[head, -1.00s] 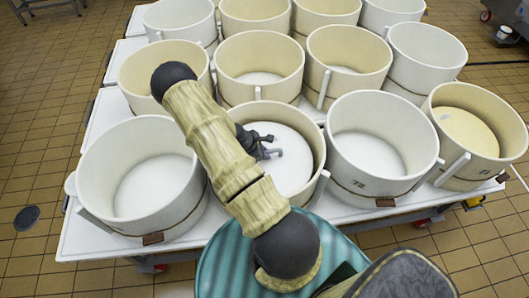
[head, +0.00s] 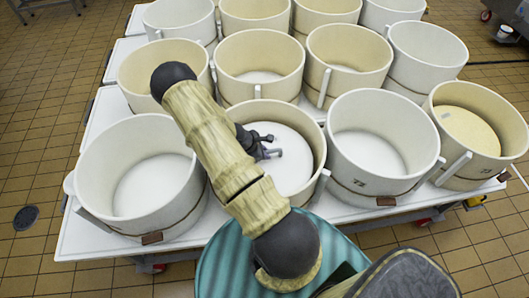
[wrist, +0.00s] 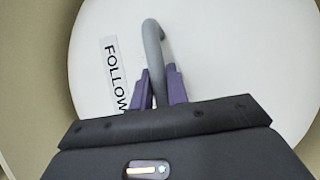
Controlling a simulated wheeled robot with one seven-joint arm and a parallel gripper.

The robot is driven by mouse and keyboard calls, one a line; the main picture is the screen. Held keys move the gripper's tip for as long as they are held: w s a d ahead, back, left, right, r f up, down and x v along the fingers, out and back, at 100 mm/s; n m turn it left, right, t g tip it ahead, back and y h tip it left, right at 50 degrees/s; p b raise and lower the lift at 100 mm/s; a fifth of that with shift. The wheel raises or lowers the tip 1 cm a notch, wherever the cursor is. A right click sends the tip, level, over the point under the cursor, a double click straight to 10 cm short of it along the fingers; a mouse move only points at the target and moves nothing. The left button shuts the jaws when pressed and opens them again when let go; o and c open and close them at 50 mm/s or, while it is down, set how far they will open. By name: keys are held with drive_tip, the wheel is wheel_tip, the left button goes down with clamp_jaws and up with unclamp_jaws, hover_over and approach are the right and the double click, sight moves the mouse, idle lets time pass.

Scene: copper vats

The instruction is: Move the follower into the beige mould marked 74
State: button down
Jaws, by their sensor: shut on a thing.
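The follower (head: 291,172) is a round white disc with a grey handle. It lies inside a beige mould (head: 317,140) in the front row, partly hidden behind my arm. In the wrist view the follower (wrist: 225,60) fills most of the picture, with a label reading "FOLLOW" left of the handle. My gripper (wrist: 160,88) is shut on the grey handle (wrist: 153,42); in the head view my gripper (head: 262,147) is down inside that mould. No number 74 is readable on any mould.
A white mould marked 72 (head: 362,184) stands to the right, and an empty white mould (head: 105,205) to the left. A beige mould (head: 480,165) at far right has a yellowish disc inside. Several more moulds stand close behind on the white table (head: 80,235).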

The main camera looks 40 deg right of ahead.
drive_tip(key=shift+r, duration=0.1)
drive_tip(key=c, duration=1.3)
unclamp_jaws()
drive_tip(key=shift+a, duration=0.1)
drive_tip(key=v, duration=1.7)
drive_tip(key=shift+r+p, duration=0.15)
drive_tip(key=shift+p, duration=0.2)
drive_tip(key=shift+a, duration=0.1)
